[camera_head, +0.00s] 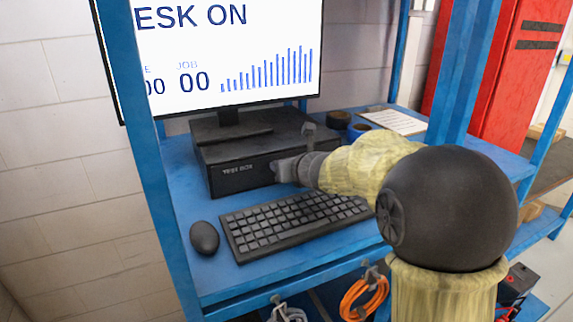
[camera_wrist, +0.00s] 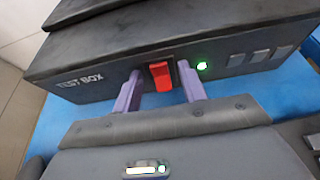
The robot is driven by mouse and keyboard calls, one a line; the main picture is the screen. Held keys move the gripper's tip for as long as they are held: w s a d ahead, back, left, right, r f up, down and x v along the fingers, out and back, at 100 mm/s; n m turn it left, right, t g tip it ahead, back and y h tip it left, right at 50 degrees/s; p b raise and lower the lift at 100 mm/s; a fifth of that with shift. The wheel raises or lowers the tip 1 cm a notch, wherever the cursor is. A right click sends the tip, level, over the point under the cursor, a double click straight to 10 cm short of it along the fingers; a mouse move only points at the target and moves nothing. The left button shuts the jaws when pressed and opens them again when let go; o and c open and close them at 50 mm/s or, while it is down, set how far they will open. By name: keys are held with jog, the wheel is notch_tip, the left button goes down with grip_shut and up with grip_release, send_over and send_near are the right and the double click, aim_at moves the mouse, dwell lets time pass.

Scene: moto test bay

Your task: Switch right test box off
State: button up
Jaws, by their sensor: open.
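The black test box (camera_head: 235,165) stands on the blue desk under the monitor. It also fills the upper part of the wrist view (camera_wrist: 110,60), with "TEST BOX" lettering on its front. A red rocker switch (camera_wrist: 161,76) sits in a dark frame on that front, with a lit green lamp (camera_wrist: 202,66) just right of it. My gripper (camera_wrist: 160,90) is open, its two purple-grey fingers on either side of the switch, close to the box front. Whether the fingers touch the box I cannot tell. In the head view my gripper (camera_head: 278,168) hides the switch.
A monitor (camera_head: 230,60) reading "ESK ON" stands above the box. A keyboard (camera_head: 295,222) and mouse (camera_head: 204,238) lie in front of it. Blue rack posts (camera_head: 150,150) flank the desk. Tape rolls (camera_head: 357,131) and a paper sheet (camera_head: 395,121) lie at the back right.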

grip_shut()
jog(key=shift+d, duration=0.1)
jog(key=shift+f+b, duration=0.35)
jog(key=shift+b, duration=0.9)
jog(key=t+b, duration=0.1)
jog(key=b, duration=0.8)
jog(key=shift+s+f+t, duration=0.15)
jog(key=shift+f+t, duration=0.2)
jog(key=shift+t, duration=0.05)
jog(key=shift+r+y+b, duration=0.1)
jog(key=shift+y+b, duration=0.3)
jog(key=shift+b, duration=0.75)
jog(key=shift+r, duration=0.1)
grip_release()
jog(key=shift+s+t, duration=0.1)
jog(key=shift+t, duration=0.2)
jog(key=shift+r, duration=0.1)
